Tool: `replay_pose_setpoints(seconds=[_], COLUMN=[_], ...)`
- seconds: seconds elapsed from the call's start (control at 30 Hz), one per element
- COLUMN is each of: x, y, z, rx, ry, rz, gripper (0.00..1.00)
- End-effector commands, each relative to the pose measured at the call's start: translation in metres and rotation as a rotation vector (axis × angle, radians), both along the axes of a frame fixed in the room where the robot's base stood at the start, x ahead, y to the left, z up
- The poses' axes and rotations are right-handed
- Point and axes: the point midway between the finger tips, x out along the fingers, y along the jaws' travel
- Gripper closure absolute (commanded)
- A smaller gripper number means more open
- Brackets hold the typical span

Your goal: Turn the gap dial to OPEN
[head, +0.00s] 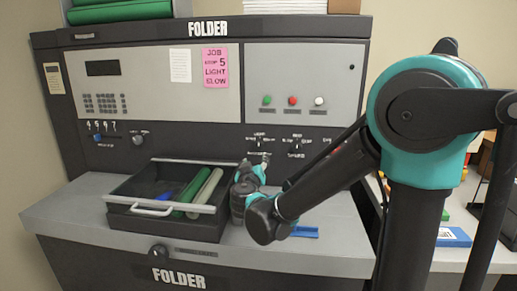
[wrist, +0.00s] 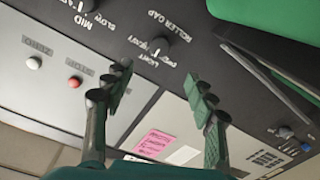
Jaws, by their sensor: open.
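The roller gap dial is a small black knob on the dark front panel. It shows in the wrist view (wrist: 157,46), its lettering upside down, and in the head view (head: 261,141) above my gripper. My gripper (wrist: 158,76) is open and empty. Its two green and black fingers lie on either side of the dial in the wrist picture, the dial appearing just past the tips. I cannot tell whether a finger touches it. In the head view my gripper (head: 264,162) is just below the dial. The small labels and the dial's pointer are too blurred to read surely.
A second dial (head: 296,144) sits to the right of the gap dial. Green, red and white buttons (head: 292,101) are above. An open drawer tray (head: 168,225) with rolls lies below left of my gripper. A blue item (head: 305,232) lies on the ledge beneath my arm.

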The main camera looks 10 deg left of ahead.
Motion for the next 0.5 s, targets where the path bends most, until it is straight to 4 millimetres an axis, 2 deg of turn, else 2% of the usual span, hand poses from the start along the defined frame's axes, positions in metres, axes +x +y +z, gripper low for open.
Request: replay_pose_setpoints(seconds=[0.1,0.5], x=[0.025,0.102], y=[-0.001,-0.001], z=[0.000,0.000], rx=[0.000,0.000], ry=[0.000,0.001], rz=[-0.004,-0.004], gripper=[0.44,0.44])
